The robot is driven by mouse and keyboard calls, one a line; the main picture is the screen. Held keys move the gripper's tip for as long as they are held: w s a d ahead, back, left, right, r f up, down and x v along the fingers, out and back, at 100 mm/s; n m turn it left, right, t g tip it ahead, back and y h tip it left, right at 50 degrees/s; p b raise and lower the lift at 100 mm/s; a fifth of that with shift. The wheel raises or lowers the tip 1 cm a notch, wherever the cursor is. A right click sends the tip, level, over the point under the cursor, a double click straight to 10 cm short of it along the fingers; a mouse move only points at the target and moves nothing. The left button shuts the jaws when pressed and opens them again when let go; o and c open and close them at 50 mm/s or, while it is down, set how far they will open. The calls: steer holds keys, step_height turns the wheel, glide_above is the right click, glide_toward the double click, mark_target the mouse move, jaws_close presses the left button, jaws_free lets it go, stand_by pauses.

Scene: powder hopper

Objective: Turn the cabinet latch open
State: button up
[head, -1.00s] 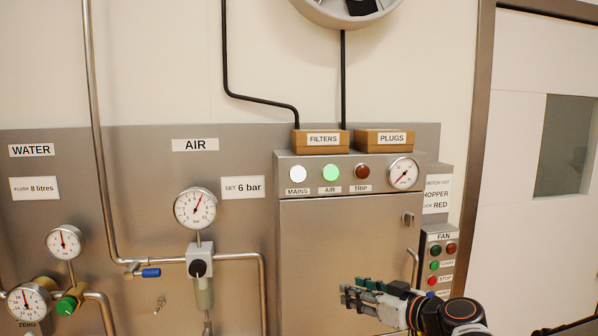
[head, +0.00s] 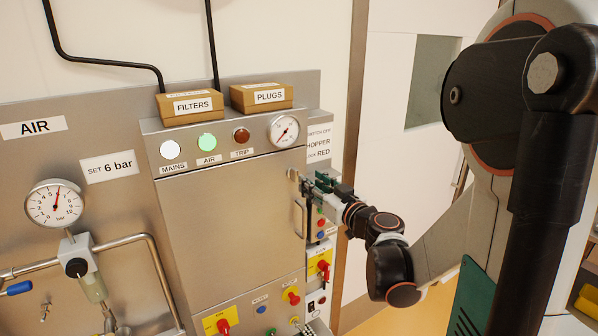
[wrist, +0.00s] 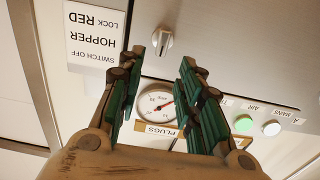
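The cabinet latch (head: 293,175) is a small metal knob at the upper right of the grey cabinet door (head: 235,220). In the wrist view the latch (wrist: 163,41) is a silver turn-handle on a round base, just beyond the fingertips and roughly between them. My gripper (wrist: 160,58) is open, with green-padded fingers spread apart and nothing between them. In the head view my gripper (head: 316,183) is just right of the latch and partly crowds it. I cannot tell whether a finger touches the latch.
A vertical door handle (head: 300,218) is below the latch. The fan button panel (head: 320,225) is close to my gripper at the right.

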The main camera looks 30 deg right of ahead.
mark_target(297, 172)
steer(key=w, duration=0.8)
steer(key=shift+a+p, duration=0.2)
steer(key=shift+p, duration=0.15)
jaws_close()
